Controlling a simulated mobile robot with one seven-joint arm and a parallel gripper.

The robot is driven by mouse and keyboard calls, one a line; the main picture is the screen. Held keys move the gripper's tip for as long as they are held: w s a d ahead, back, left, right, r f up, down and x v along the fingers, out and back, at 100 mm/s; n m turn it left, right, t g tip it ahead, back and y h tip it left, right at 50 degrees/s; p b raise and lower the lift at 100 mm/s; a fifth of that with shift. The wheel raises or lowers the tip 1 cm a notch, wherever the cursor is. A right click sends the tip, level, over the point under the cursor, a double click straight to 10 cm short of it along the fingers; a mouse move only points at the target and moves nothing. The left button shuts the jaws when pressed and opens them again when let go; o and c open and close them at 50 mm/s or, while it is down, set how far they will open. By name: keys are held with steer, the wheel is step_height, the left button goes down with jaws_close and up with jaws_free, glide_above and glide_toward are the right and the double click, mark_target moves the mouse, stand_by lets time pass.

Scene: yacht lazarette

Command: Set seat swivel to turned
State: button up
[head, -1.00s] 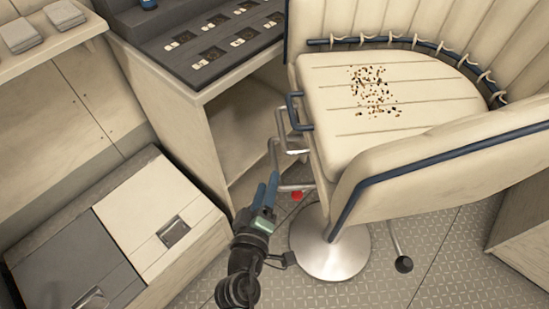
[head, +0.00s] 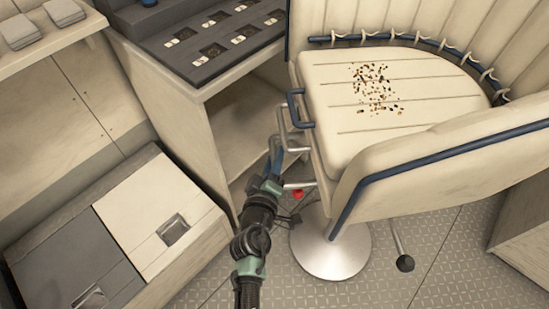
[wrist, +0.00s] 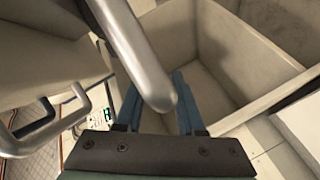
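The cream seat (head: 400,118) stands on a round metal pedestal (head: 330,250), its open front facing left. A blue handle (head: 297,110) is on its front edge. Bent metal bars (head: 284,128) hang below that edge, and a short lever with a red end (head: 298,194) is under them. A lever with a black knob (head: 405,263) slants down at the right. My gripper (head: 275,155) is beside the metal bars. In the wrist view its blue fingers (wrist: 158,108) are apart, with the rounded end of a metal bar (wrist: 150,65) overlapping the space between them. Contact cannot be told.
A console (head: 205,45) with an open cubby stands close behind my gripper. A low locker (head: 150,215) is at the left. Dark crumbs (head: 375,88) lie on the cushion. Another cabinet (head: 525,225) is at the right. Patterned floor (head: 440,285) is bare at the front.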

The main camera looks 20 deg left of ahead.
jaws_close()
stand_by(1.1)
